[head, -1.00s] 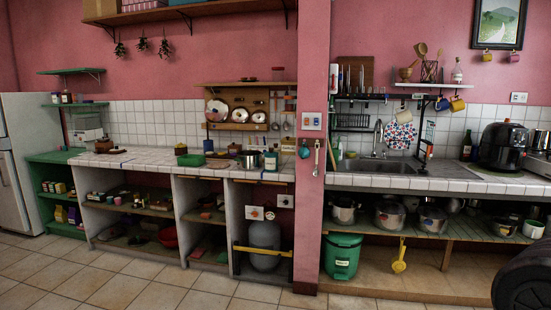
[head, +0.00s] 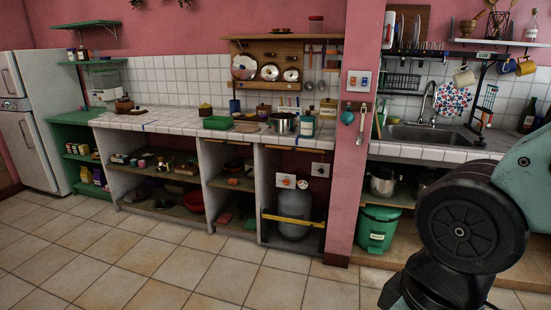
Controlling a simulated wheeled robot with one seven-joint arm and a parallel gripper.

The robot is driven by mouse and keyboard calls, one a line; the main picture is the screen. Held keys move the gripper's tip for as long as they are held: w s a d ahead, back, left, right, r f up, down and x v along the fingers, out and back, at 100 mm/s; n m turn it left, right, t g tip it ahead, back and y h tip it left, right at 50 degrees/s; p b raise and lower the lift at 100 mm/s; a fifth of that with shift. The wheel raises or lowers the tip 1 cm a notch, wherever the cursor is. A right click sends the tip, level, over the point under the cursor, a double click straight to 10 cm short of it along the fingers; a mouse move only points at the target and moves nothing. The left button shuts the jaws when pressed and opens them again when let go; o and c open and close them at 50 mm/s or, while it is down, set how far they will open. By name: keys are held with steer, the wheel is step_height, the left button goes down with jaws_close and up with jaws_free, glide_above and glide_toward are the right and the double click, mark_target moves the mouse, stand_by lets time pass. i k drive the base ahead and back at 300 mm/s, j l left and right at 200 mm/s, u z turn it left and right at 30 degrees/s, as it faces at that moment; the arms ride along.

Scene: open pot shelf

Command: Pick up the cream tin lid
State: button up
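I cannot clearly make out a cream tin lid at this size. A pale, cream-looking tin (head: 328,108) stands at the right end of the tiled counter, beside the pink pillar. Its top is too small to tell whether a separate lid sits on it. Several round metal lids hang on a wooden rack above the counter; the largest is a pale lid (head: 243,67) at the left. My gripper is not in view; only dark and grey-green links of my arm show at the lower right, well apart from the counter.
A green bin (head: 377,230) stands below. The tiled floor in front is clear.

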mark_target(311, 107)
steer(key=i+u, duration=0.4)
steer(key=i, duration=1.55)
